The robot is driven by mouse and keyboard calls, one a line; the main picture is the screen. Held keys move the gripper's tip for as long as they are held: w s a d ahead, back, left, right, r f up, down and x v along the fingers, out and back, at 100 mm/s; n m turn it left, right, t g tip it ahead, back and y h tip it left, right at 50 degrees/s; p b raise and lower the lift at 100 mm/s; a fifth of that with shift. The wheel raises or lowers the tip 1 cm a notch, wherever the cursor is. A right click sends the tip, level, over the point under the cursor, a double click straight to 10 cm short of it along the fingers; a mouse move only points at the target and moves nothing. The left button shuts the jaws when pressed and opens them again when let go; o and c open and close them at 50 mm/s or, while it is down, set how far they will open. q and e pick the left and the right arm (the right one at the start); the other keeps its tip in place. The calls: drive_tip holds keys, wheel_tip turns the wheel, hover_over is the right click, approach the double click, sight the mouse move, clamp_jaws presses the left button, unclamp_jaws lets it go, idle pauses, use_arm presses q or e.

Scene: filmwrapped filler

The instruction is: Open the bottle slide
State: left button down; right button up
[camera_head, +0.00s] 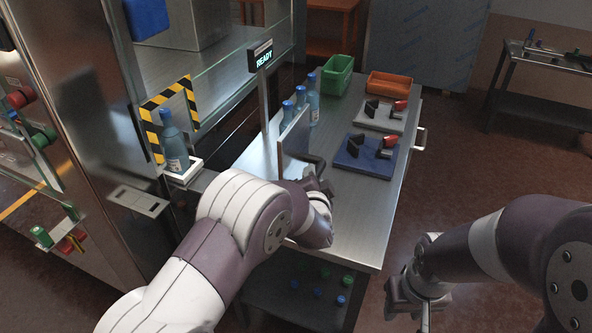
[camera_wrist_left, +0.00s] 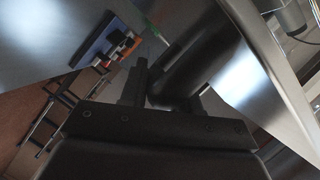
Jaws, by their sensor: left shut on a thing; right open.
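An upright grey metal panel (camera_head: 293,143), which looks like the bottle slide, stands on the steel table. A black bar handle (camera_head: 307,158) sticks out of its right face. My left gripper (camera_head: 318,181) is at this handle, partly hidden by its own arm. In the left wrist view its fingers (camera_wrist_left: 165,92) are shut on the dark curved handle (camera_wrist_left: 205,60). Blue bottles (camera_head: 313,98) stand in a row behind the panel. One bottle (camera_head: 173,145) stands on a white platform by the striped opening. My right gripper (camera_head: 419,297) is open and empty, off the table's right side.
A READY sign (camera_head: 262,56) stands on a post behind the panel. Blue (camera_head: 366,156) and grey (camera_head: 381,115) fixture plates lie right of it. Green (camera_head: 336,74) and orange (camera_head: 389,86) bins stand at the back. The near right tabletop (camera_head: 358,220) is clear.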

use_arm(q)
drive_tip(key=s+d+p, duration=0.3)
drive_tip(key=s+d, duration=0.1)
drive_tip(key=d, duration=0.8)
drive_tip(key=shift+s+f, duration=0.4)
drive_tip(key=shift+f, duration=0.05)
use_arm(e)
wheel_tip(320, 180, up, 3)
drive_tip(key=shift+r, duration=0.15)
use_arm(q)
drive_tip(key=shift+d, duration=0.1)
drive_tip(key=c, duration=0.9)
unclamp_jaws()
drive_tip(key=shift+w+r, duration=0.1)
drive_tip(key=shift+r, duration=0.2)
use_arm(e)
drive_tip(key=shift+s+r, duration=0.1)
